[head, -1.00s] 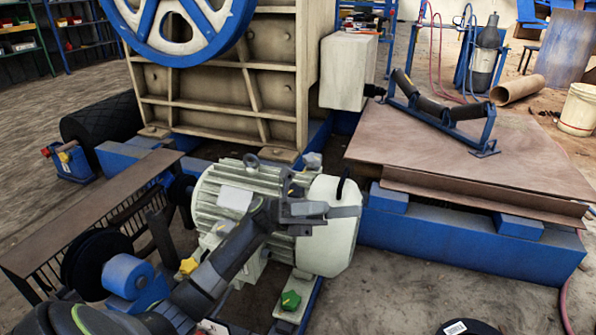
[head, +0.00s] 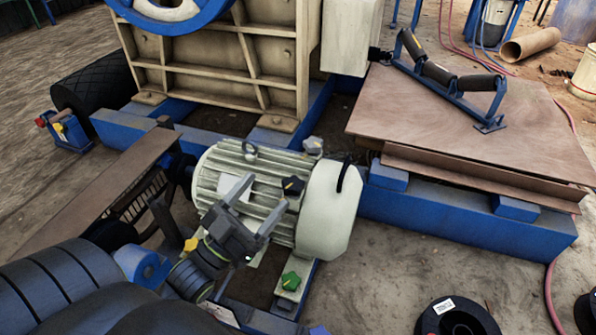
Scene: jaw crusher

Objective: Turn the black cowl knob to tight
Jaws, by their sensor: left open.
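The black cowl knob (head: 292,186) sits on the motor's side, where the ribbed grey-green motor body (head: 215,172) meets the smooth pale cowl (head: 328,212). I cannot read whether it is at tight. My left gripper (head: 261,200) is in front of the motor, just left of and below the knob. Its two fingers are spread and point up and right, with nothing between them. The knob appears outside the fingers, apart from them. My right gripper is not in view.
A grey knob (head: 313,145) is on top of the motor, and a thin black handle (head: 345,172) stands on the cowl. A green knob (head: 291,281) and a yellow knob (head: 191,243) are low by the motor. A blue frame (head: 460,225) lies right.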

